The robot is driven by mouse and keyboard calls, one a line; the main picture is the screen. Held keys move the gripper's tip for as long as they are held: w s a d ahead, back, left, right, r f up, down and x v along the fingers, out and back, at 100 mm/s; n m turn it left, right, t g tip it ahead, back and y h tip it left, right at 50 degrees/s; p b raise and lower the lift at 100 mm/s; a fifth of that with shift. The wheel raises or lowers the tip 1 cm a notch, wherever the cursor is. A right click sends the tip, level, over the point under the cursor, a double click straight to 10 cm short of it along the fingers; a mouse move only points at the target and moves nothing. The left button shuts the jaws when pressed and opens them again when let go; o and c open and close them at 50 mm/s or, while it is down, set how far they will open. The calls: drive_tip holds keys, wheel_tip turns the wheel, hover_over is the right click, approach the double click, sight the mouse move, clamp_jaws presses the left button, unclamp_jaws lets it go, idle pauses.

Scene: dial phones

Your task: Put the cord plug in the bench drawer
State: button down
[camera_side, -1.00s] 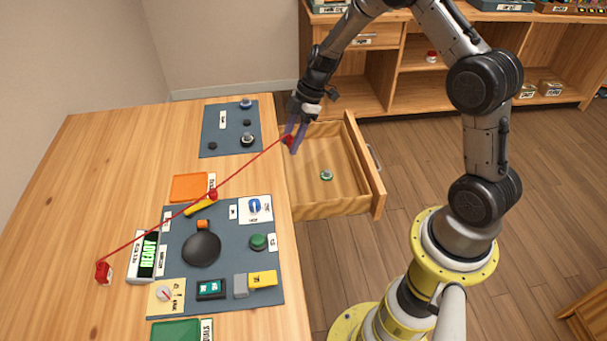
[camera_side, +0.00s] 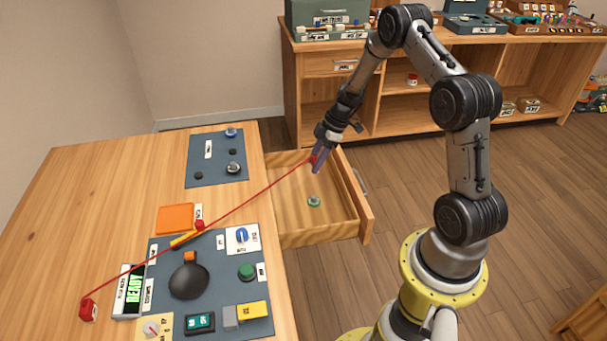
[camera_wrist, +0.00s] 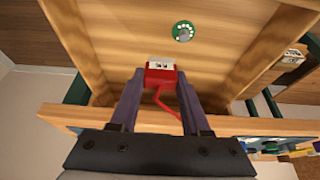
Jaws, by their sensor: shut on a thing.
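The cord plug (camera_wrist: 160,73) is a small red block with a pale label, held between the two purple fingers of my gripper (camera_side: 318,160). My gripper is shut on it, over the far part of the open bench drawer (camera_side: 332,220); the wrist view also shows the gripper (camera_wrist: 158,92) with the drawer floor beyond. The height of the plug above the floor is hard to tell. A red cord (camera_side: 255,192) runs taut from the plug across the bench to a red block (camera_side: 88,310) at the near left. A small green round piece (camera_side: 313,201) lies in the drawer.
The bench top holds a grey panel (camera_side: 215,280) with a dial, buttons and a black knob, and a smaller grey mat (camera_side: 205,180). A second red block (camera_side: 199,225) sits along the cord by an orange tray (camera_side: 175,219). Shelves (camera_side: 440,80) stand behind.

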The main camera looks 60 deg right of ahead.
drive_tip(key=w+d+f, duration=0.1)
drive_tip(key=w+f, duration=0.3)
drive_tip(key=w+d+f, duration=0.1)
drive_tip(key=f, duration=0.1)
drive_tip(key=shift+w+d+f, duration=0.35)
drive_tip(key=shift+w, duration=0.05)
drive_tip(key=shift+f, duration=1.45)
drive_tip(key=shift+f, duration=0.2)
drive_tip(key=shift+c, duration=1.8)
unclamp_jaws()
drive_tip(key=shift+r, duration=0.15)
